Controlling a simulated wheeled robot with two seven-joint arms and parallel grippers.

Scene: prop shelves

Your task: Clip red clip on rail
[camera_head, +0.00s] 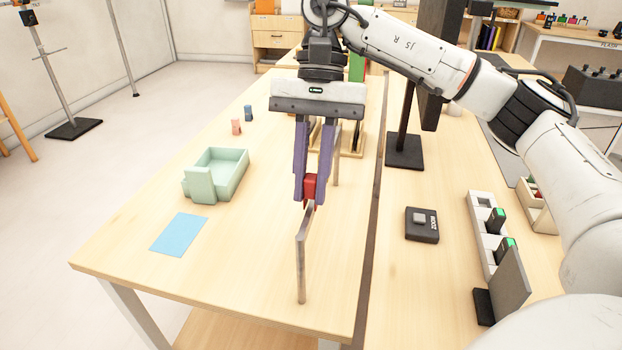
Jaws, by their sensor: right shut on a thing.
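The red clip (310,184) is between the purple fingers of my right gripper (310,192), which is shut on it and points down. The fingers hide the clip's sides. My left gripper is not in view.
A mint-green tray (233,178) and a blue mat (179,234) lie left on the table (140,255). A black stand (405,150), a black button box (422,225) and a white charger strip (482,228) are right.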

